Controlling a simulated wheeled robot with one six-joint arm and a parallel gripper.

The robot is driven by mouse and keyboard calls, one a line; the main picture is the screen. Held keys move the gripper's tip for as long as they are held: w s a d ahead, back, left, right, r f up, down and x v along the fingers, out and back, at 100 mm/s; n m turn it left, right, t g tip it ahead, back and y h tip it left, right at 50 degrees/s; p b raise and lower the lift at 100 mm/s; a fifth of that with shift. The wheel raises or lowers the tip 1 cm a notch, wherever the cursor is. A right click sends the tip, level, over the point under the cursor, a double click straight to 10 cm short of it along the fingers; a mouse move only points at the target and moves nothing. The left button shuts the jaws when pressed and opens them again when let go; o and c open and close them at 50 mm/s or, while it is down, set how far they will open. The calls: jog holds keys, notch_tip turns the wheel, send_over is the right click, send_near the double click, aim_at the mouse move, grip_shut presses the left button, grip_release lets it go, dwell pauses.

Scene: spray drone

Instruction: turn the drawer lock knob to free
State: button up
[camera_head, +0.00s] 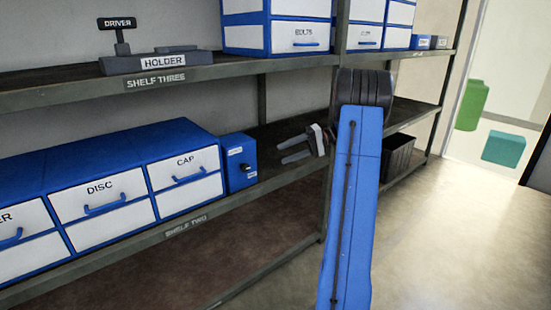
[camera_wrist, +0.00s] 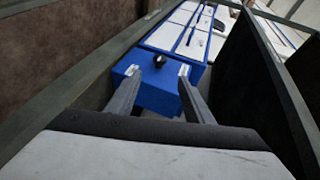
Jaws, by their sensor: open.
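A small blue lock box (camera_head: 241,165) stands on shelf two, at the right end of a row of drawers. Its black knob (camera_head: 245,167) is on the front face, between two small white labels too small to read. The knob (camera_wrist: 159,61) also shows in the wrist view, on the blue box (camera_wrist: 152,92). My gripper (camera_head: 283,152) is open and empty, to the right of the box and apart from it. In the wrist view my gripper's fingers (camera_wrist: 162,76) point toward the box, with the knob beyond their tips. I cannot tell which setting the knob is at.
Blue and white drawers marked DISC (camera_head: 98,193) and CAP (camera_head: 188,170) stand left of the box. Shelf three (camera_head: 160,86) runs above, with a holder (camera_head: 156,62) and driver. A black bin (camera_head: 397,157) is right of my arm. Open floor lies at right.

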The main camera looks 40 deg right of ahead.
jog(key=shift+v, duration=1.1)
jog(key=s+a+r+g+h, duration=0.15)
jog(key=s+a, duration=0.25)
jog(key=a, duration=0.5)
jog(key=s+a+r+g+h, duration=0.1)
jog(key=s+a+h, duration=0.2)
jog(key=a, duration=0.6)
jog(key=s+a+r+g+h, duration=0.15)
jog(key=s+a, duration=0.25)
jog(key=a, duration=0.5)
jog(key=s+a+f+n+t+h, duration=0.1)
jog(key=s+a+f+h, duration=0.1)
jog(key=s, duration=0.5)
jog(key=s+a+f+n+t+h, duration=0.1)
jog(key=s+a+f+h, duration=0.1)
jog(key=s, duration=0.6)
jog(key=s+a+f+n+t+h, duration=0.1)
jog(key=s+a+f+h, duration=0.1)
jog(key=s+a, duration=0.3)
jog(key=shift+s+a+h, duration=0.2)
jog(key=shift+s+h, duration=0.7)
jog(key=shift+s, duration=0.35)
